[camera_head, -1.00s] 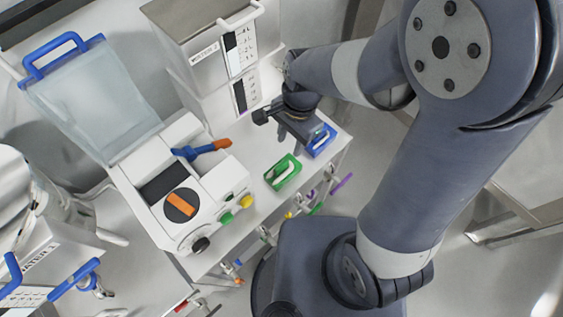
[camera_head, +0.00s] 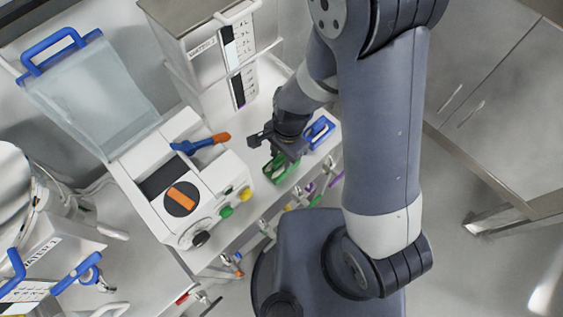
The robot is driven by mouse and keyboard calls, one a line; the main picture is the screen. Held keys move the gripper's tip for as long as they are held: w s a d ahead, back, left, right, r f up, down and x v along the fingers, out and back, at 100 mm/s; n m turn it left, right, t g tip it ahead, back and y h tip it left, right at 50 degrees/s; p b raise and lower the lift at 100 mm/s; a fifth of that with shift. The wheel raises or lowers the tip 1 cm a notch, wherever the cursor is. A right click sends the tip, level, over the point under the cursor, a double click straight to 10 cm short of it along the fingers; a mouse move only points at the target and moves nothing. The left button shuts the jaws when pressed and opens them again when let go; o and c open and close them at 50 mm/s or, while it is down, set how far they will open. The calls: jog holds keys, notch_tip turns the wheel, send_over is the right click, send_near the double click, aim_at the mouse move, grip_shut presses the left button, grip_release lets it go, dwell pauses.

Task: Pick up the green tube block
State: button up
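The green tube block (camera_head: 282,172) sits on the white bench top, right of the white machine. It is a small green tray-like piece, partly covered by my gripper. My gripper (camera_head: 279,158) is over the green block, with its dark fingers close to the block's upper side. I cannot tell whether the fingers touch it or how far apart they are. A similar blue block (camera_head: 319,132) stands just behind and to the right of the gripper.
A white machine (camera_head: 232,175) with an orange knob and a blue-orange lever stands left of the green block. A white and grey water unit (camera_head: 207,60) stands behind. Coloured items hang below the bench's front edge. Open floor lies to the right.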

jog(key=shift+f, duration=0.2)
jog(key=shift+c, duration=0.4)
grip_shut()
